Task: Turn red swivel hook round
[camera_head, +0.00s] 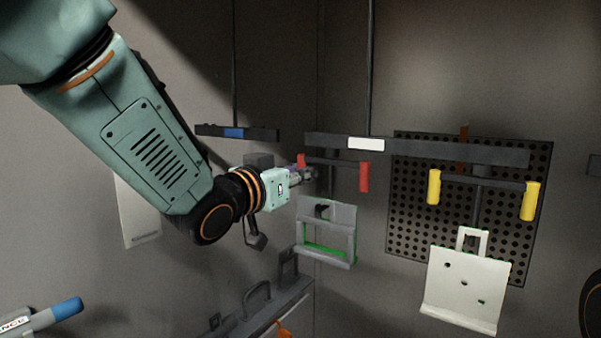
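The red swivel hook hangs under a dark overhead bar (440,149). It is a dark crossbar with a red grip (364,177) at its right end and a smaller red end (301,160) at its left. A grey frame with green patches (327,232) hangs below it. My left gripper (308,175) reaches in from the left, with its tips close to the left red end. I cannot tell whether they touch it, or whether they are open or shut. My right gripper is not in view.
A yellow-gripped hook (433,187) with a white plate (464,290) hangs to the right, before a perforated panel (405,215). A shorter bar with a blue label (234,132) hangs behind my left arm. A grey ledge with handles (270,308) and a blue-tipped object (66,308) are low.

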